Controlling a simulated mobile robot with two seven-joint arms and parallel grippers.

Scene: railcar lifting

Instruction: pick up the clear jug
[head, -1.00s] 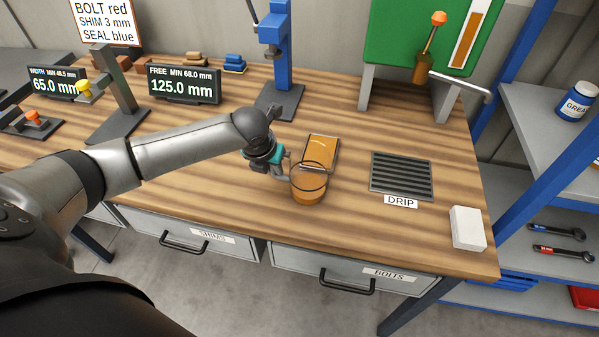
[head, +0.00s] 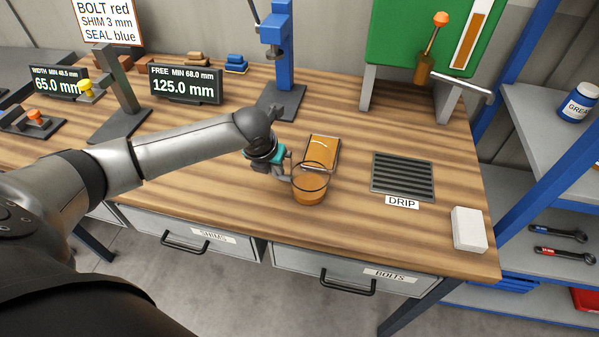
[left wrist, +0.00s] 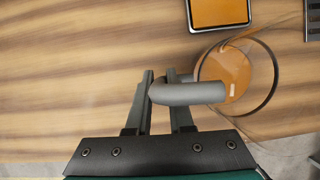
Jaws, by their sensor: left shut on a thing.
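The clear jug (head: 310,184) holds some amber liquid and stands out near the front middle of the bench in the head view. In the left wrist view the jug (left wrist: 238,78) is at the right, with its grey handle (left wrist: 188,94) reaching left between my fingers. My left gripper (head: 284,171) is at the jug's left side. In the left wrist view my left gripper (left wrist: 160,82) is shut on the handle. I cannot tell whether the jug's base touches the bench. My right gripper is not in view.
An orange-screened tablet (head: 323,152) lies just behind the jug. A drip grate (head: 402,174) is to the right, with a white block (head: 468,229) beyond it. A blue press (head: 278,60) stands behind. The bench (head: 240,215) is clear in front of the jug.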

